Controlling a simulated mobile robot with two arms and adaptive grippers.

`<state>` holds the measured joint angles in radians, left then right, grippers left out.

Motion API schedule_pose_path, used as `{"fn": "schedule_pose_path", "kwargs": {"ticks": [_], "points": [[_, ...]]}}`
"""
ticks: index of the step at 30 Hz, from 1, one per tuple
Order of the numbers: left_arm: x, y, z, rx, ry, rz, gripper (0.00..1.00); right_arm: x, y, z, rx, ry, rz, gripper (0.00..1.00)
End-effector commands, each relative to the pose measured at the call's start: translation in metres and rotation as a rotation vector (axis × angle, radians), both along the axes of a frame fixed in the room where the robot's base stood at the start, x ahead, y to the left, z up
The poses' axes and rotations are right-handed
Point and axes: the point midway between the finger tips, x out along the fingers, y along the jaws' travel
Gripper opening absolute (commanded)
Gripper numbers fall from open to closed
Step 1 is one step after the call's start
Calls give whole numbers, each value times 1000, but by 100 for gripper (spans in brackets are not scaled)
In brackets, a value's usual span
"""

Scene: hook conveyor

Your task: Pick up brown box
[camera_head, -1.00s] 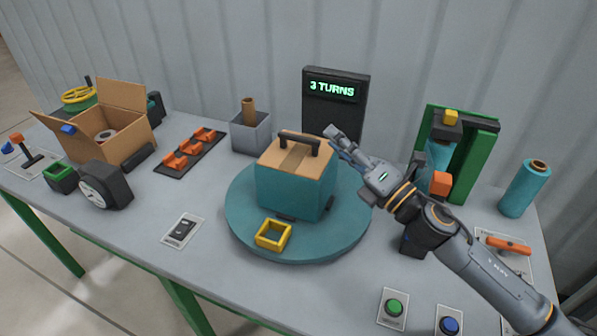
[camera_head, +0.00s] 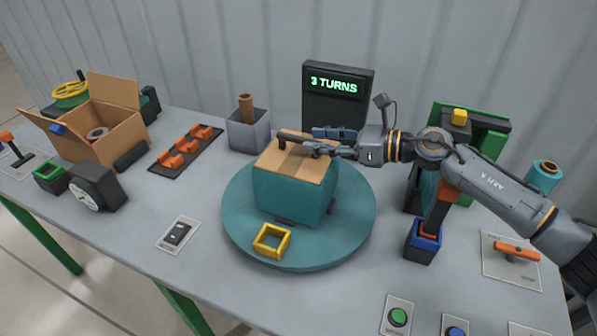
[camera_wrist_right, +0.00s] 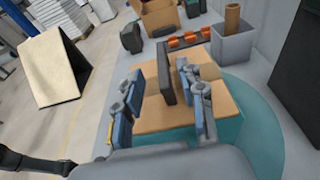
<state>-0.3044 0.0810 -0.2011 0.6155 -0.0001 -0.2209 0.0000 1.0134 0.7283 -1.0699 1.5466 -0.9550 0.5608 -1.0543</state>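The box (camera_head: 293,190) stands on the round teal turntable (camera_head: 240,235); its sides are teal and its top is brown. A dark handle bar runs across its top and shows in the wrist view (camera_wrist_right: 165,75) too. My right gripper (camera_head: 318,142) reaches in from the right over the box top. In the wrist view its blue fingers (camera_wrist_right: 163,82) are spread, with the handle between them and nearer the right finger. Contact with the handle cannot be made out.
An open cardboard box (camera_head: 118,132) stands at the left. A grey bin (camera_head: 248,131) and a dark "3 TURNS" display (camera_head: 337,95) stand behind the turntable. A yellow square frame (camera_head: 271,241) is at its front edge. A green press-like stand (camera_head: 485,140) is at the right.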

Motion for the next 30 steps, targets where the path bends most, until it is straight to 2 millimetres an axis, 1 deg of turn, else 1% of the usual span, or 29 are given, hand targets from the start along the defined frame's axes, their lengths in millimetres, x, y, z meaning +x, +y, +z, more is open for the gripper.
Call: {"fn": "schedule_pose_path", "kwargs": {"ticks": [5, 9, 12, 15, 21, 22, 23, 24, 26, 27, 28, 30], "points": [[8, -1, 11, -1, -11, 0, 40, 6, 13, -2, 1, 2, 1, 40], [9, -3, 25, -3, -15, 1, 40, 16, 32, -8, 1, 3, 0, 40], [9, -3, 27, -4, -14, 1, 40, 21, 43, -12, 2, 2, 1, 40], [9, -3, 28, -4, -14, 1, 40, 23, 47, -15, 0, 1, 0, 40], [9, -3, 27, -4, -13, 1, 40, 23, 47, -16, 0, 0, -1, 40], [9, -3, 27, -4, -13, 1, 40, 23, 47, -16, 0, 0, 0, 38], [9, -2, 27, -4, -13, 2, 40, 23, 47, -16, 0, 0, 0, 31], [8, -2, 27, -4, -12, 2, 40, 23, 47, -16, 0, 0, 0, 23], [8, -2, 27, -4, -12, 2, 40, 23, 47, -16, 0, 1, 0, 11], [8, -2, 27, -3, -12, 2, 40, 23, 47, -16, 0, 1, 0, 3], [8, -2, 27, -3, -12, 2, 40, 23, 47, -16, 0, 1, 0, 0], [7, -2, 26, -3, -12, 2, 40, 23, 47, -16, 0, 1, -1, 0]]}}
